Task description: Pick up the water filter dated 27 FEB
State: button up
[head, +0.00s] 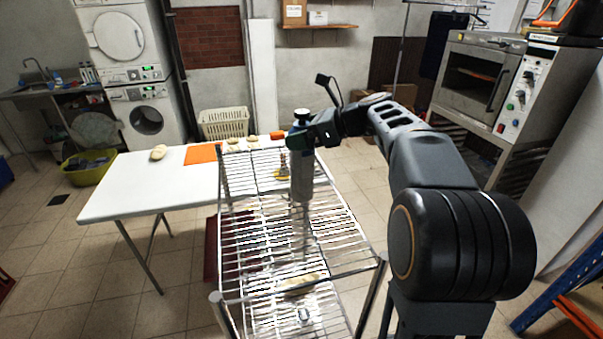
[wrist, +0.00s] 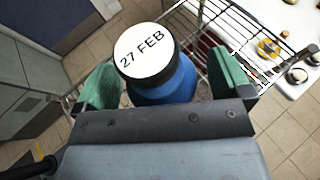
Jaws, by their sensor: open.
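The water filter (wrist: 143,47) has a round white top that reads 27 FEB and a dark rim over a blue body in the wrist view. It stands between the green fingers of my gripper (wrist: 165,82), which are open with a gap on either side.
The wire rack (head: 345,235) stands in front of me, with a pale item on a lower level. A white table (head: 130,190) on the left holds an orange mat (head: 202,154) and several bread-like pieces. An oven (head: 478,80) stands at right.

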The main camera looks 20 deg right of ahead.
jog(key=shift+r, duration=0.1)
grip_shut()
dwell(0.7)
